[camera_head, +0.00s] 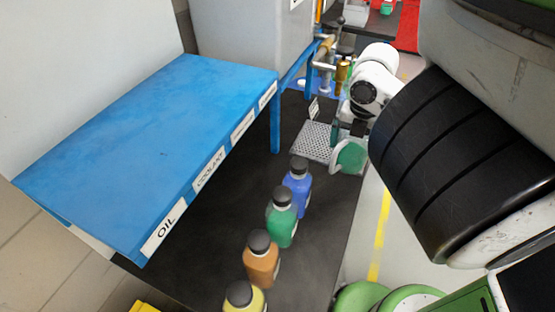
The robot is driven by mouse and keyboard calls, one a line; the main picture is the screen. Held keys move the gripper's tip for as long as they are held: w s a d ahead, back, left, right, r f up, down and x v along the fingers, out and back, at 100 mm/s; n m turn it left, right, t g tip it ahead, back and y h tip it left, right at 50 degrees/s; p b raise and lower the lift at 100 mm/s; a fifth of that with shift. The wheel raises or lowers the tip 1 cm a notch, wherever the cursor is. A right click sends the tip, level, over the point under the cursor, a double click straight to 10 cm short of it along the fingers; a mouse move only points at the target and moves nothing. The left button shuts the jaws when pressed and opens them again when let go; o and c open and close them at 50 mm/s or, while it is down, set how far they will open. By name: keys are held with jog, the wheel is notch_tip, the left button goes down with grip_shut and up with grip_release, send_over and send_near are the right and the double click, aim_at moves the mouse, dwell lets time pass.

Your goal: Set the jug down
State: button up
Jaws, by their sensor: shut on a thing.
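A jug (349,157), pale-rimmed with green showing inside, is beside the right edge of a grey perforated plate (315,141). My gripper (356,130) is at the end of my white arm, just above the jug, and is shut on it. The fingers are small and dark here, and my arm hides part of them. I cannot tell whether the jug's base touches anything.
A row of capped bottles, blue (297,188), green (282,218), brown (261,260) and yellow (243,298), stands on a black mat (205,240). A blue bench (140,135) labelled OIL and COOLANT is at left. Brass fittings (342,72) are behind the plate.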

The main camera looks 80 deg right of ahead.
jog(key=w+d+p, duration=0.2)
jog(key=w, duration=0.5)
jog(key=w+d+p, duration=0.1)
jog(key=w+d, duration=0.2)
jog(key=w, duration=0.5)
notch_tip(320, 180, down, 12)
jog(key=shift+a, duration=0.15)
jog(key=o, duration=0.8)
jog(key=shift+f, duration=0.1)
jog(key=shift+o, duration=0.2)
